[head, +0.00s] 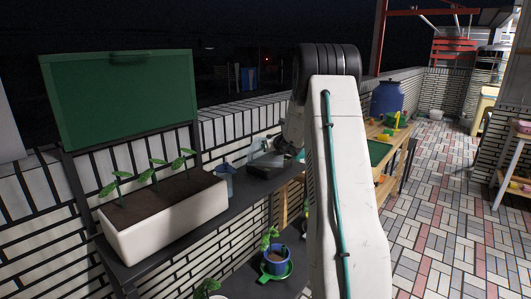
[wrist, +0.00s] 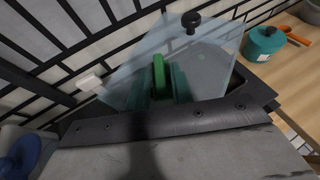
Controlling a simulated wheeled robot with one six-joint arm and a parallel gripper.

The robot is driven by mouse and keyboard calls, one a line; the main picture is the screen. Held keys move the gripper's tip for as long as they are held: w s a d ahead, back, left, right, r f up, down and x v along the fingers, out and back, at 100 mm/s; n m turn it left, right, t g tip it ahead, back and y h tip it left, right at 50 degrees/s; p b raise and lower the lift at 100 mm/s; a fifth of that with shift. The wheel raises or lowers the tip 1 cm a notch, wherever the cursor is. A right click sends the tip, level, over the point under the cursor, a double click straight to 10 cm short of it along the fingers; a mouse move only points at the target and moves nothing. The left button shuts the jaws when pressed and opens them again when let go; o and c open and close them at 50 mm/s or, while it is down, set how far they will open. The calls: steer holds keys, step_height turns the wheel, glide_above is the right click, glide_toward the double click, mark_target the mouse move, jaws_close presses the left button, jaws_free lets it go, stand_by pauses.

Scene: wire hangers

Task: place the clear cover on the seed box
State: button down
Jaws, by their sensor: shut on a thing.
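The clear cover (wrist: 212,66) is a bluish see-through sheet with a dark knob near its far edge in the wrist view. My gripper (wrist: 160,82) is shut on the cover near a green piece at the near side. In the head view the cover (head: 254,147) shows pale and tilted beside my gripper, which is partly hidden by my arm. The dark seed box (head: 263,169) sits on the shelf below; its dark edge also shows in the wrist view (wrist: 257,92). The cover appears above the box, turned relative to it; I cannot tell whether they touch.
A white planter (head: 165,222) with seedlings and a blue cup (head: 224,180) stand on the dark shelf to the left. A teal pot (wrist: 264,44) stands on the wooden table at right.

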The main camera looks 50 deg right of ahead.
steer(key=w, duration=0.3)
steer(key=shift+d+f, duration=0.2)
steer(key=shift+d, duration=0.2)
steer(key=shift+s+a+f, duration=0.1)
steer(key=shift+s+f, duration=0.1)
steer(key=shift+f, duration=1.65)
steer(key=c, duration=1.2)
jaws_free()
steer(key=shift+f, duration=0.2)
steer(key=shift+c, duration=0.2)
steer(key=shift+s+a, duration=0.1)
steer(key=v, duration=1.1)
steer(key=shift+s+r, duration=0.3)
steer(key=shift+r, duration=0.15)
